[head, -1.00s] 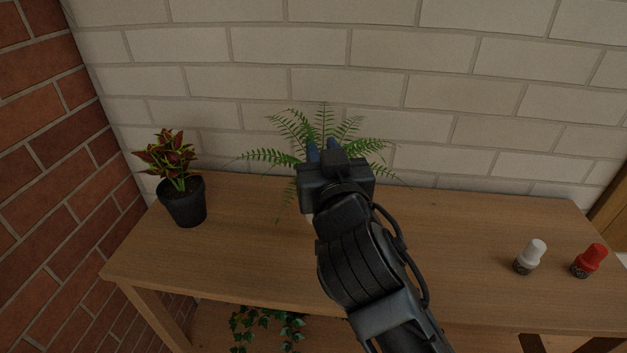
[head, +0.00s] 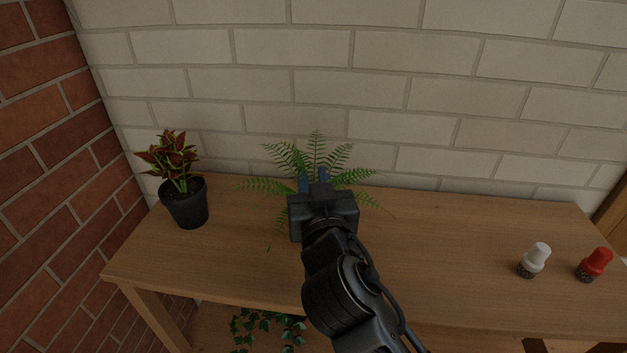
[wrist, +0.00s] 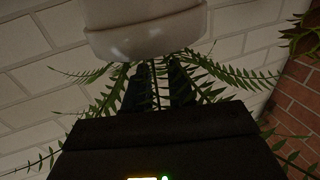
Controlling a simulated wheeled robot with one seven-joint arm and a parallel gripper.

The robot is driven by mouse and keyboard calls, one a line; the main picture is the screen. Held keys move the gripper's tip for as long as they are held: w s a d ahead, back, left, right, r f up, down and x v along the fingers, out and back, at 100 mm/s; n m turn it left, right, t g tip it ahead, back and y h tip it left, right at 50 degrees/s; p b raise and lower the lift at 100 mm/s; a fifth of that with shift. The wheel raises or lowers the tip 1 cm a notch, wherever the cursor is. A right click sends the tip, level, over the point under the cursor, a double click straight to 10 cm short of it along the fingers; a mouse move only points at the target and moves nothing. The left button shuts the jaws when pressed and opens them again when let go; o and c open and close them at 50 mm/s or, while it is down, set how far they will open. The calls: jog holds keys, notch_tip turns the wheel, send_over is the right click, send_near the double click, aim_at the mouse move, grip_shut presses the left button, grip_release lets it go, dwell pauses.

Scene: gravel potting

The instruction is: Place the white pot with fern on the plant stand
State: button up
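The fern (head: 318,155) shows in the head view above the back part of the wooden plant stand (head: 450,235). Its white pot is hidden there behind my gripper (head: 313,180). In the wrist view the white pot (wrist: 147,35) fills the top middle, seen upside down, with fern fronds (wrist: 222,72) around my gripper (wrist: 158,85). My two dark fingers stand apart and reach to the pot's rim, with stems between them. The fern moves along with my gripper, so it is held. The contact is hidden, and I cannot tell whether the pot touches the top.
A dark pot with a red-green plant (head: 184,208) stands at the stand's left end. A white-capped shaker (head: 534,260) and a red-capped one (head: 594,265) stand at the right. Ivy (head: 268,328) shows below the top. A brick wall (head: 400,90) stands behind.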

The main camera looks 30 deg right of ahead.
jog(key=o, duration=0.4)
jog(key=shift+o, duration=0.2)
jog(key=shift+r, duration=0.2)
jog(key=b+v, duration=0.2)
jog(key=v, duration=1)
jog(key=shift+b, duration=0.35)
jog(key=shift+f, duration=0.15)
